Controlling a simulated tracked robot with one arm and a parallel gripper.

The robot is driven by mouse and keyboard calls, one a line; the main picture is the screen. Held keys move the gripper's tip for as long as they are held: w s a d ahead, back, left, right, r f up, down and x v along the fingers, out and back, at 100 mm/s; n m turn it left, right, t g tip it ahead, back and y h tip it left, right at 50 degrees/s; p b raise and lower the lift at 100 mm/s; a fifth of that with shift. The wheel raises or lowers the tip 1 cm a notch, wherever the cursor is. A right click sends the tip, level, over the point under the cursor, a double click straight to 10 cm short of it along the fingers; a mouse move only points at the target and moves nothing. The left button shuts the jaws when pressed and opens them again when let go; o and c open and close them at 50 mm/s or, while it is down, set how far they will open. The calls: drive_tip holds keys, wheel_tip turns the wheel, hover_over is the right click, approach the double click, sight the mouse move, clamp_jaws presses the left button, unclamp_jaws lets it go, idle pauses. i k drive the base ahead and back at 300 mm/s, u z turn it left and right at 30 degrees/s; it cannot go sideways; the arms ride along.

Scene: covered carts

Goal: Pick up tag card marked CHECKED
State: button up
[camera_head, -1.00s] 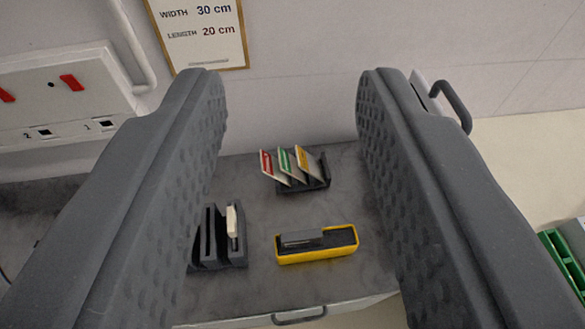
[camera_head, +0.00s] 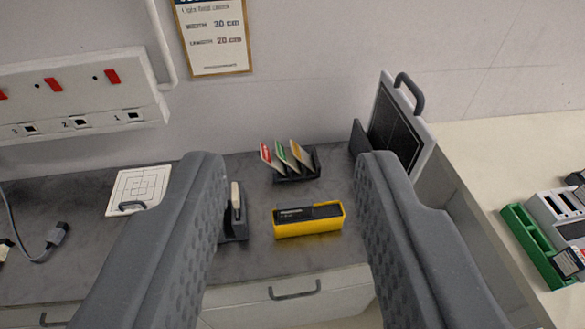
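Tag cards stand tilted in a black rack (camera_head: 297,177) near the wall on the grey worktop. One has a red top (camera_head: 265,153), one a green top (camera_head: 282,154), one a yellow-orange top (camera_head: 298,151). Their lettering is too small to read, so I cannot tell which is marked CHECKED. My gripper (camera_head: 287,170) is open and empty, its two fingers wide apart. The rack shows in the gap between the fingers, beyond and below them, with no contact visible.
A yellow and black device (camera_head: 308,220) lies in front of the rack. A dark slotted holder (camera_head: 236,225) with a pale piece is partly hidden by the left finger. A handled panel (camera_head: 397,130) stands at right. A socket strip (camera_head: 80,95) and framed sign (camera_head: 214,35) are on the wall.

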sight(283, 155)
drive_tip(key=z, duration=0.2)
drive_tip(key=i, duration=1.4)
drive_tip(key=u, duration=0.5)
